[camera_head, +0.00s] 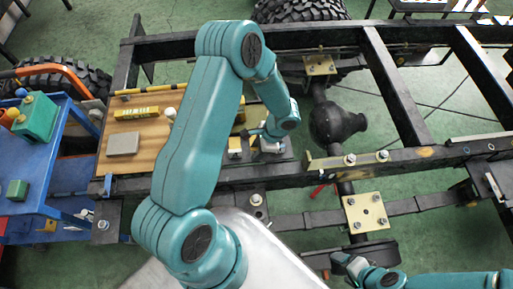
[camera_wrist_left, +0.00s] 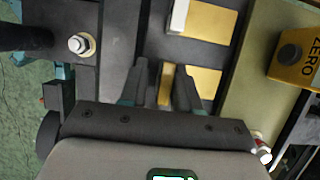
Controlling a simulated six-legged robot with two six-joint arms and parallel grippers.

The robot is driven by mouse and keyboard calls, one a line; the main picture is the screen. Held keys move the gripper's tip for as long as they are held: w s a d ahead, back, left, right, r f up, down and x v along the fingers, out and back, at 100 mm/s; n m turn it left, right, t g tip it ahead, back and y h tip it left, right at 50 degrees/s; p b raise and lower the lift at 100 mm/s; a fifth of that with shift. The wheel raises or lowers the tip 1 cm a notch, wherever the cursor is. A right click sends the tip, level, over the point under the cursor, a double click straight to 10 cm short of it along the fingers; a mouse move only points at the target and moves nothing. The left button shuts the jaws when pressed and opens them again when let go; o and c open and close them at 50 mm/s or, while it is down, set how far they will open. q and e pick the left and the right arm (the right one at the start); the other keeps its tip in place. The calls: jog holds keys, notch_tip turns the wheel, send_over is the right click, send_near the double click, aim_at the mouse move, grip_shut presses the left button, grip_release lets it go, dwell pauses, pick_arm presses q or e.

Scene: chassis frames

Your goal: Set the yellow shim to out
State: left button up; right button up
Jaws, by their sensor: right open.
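In the head view, a small yellow block (camera_head: 235,147) sits beside my left gripper (camera_head: 252,137) on the dark frame plate. My right gripper (camera_head: 345,262) is open and empty at the lower middle of the head view, apart from these blocks.
A wooden board (camera_head: 140,145) at left holds a grey block (camera_head: 123,144) and a labelled yellow bar (camera_head: 137,113). In the wrist view, a yellow block marked ZERO (camera_wrist_left: 297,58) and a bolt (camera_wrist_left: 80,44) flank the fingers. Black chassis rails (camera_head: 395,85) cross the scene.

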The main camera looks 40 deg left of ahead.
pick_arm(q)
jog(key=shift+d+r, duration=0.1)
jog(key=shift+d, duration=0.05)
jog(key=shift+w+a, duration=0.1)
jog(key=shift+a, duration=0.15)
jog(key=shift+w+r, duration=0.15)
jog(key=shift+r, duration=0.2)
jog(key=v, duration=1)
jog(key=b+v, duration=0.1)
jog(key=v, duration=0.4)
jog(key=shift+d+r, duration=0.25)
jog(key=shift+d, duration=0.25)
